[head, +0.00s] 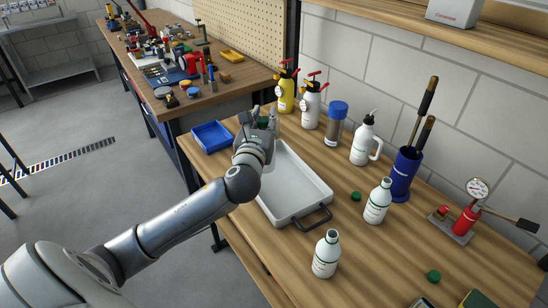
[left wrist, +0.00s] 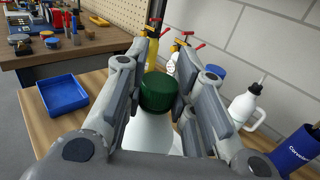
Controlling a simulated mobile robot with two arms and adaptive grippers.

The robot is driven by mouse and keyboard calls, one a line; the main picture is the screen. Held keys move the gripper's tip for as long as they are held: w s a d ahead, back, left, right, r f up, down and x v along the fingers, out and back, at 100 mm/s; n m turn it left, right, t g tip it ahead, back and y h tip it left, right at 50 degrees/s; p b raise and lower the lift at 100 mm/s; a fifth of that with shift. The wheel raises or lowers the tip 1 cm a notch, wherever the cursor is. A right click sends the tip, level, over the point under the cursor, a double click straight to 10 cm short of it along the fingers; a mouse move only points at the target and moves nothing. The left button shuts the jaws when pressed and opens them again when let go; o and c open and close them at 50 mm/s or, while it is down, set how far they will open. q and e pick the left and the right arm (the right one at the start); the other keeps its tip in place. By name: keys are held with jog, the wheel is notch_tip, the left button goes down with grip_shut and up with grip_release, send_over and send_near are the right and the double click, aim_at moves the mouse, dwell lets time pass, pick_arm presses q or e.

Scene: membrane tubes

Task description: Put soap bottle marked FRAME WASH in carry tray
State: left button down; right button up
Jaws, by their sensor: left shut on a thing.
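My left gripper (head: 262,122) is shut on a white bottle with a dark green cap (left wrist: 158,92). The bottle's body (left wrist: 152,132) shows between the fingers in the left wrist view, and its label is hidden. In the head view the gripper is at the far left end of the pale grey carry tray (head: 297,190), and the hand mostly hides the bottle. I cannot tell whether the bottle touches the tray. The visible part of the tray is empty. My right gripper is not in view.
Two uncapped white bottles stand right of the tray (head: 377,201) and in front of it (head: 326,254). Loose green caps (head: 356,196) lie nearby. A blue bin (head: 211,137) is to the left. Spray bottles, a white jug (head: 364,140) and a blue holder (head: 403,175) line the back.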

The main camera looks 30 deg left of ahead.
pick_arm(q)
jog(key=w+a+f+b, duration=0.1)
jog(key=w+a+f, duration=0.5)
jog(key=w+f, duration=0.5)
jog(key=shift+f, duration=0.65)
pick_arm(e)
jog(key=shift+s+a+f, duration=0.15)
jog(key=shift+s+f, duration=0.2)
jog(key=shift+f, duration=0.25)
pick_arm(q)
jog(key=c, duration=1.7)
grip_release()
jog(key=shift+f+b, duration=0.2)
jog(key=shift+b, duration=0.1)
jog(key=o, duration=0.5)
jog(key=shift+d, duration=0.1)
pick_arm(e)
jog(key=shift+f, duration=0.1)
pick_arm(q)
jog(key=shift+s+r, duration=0.15)
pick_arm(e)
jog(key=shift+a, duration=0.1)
pick_arm(q)
jog(key=v, duration=1.1)
jog(key=shift+s+d, duration=0.15)
jog(key=shift+s, duration=0.25)
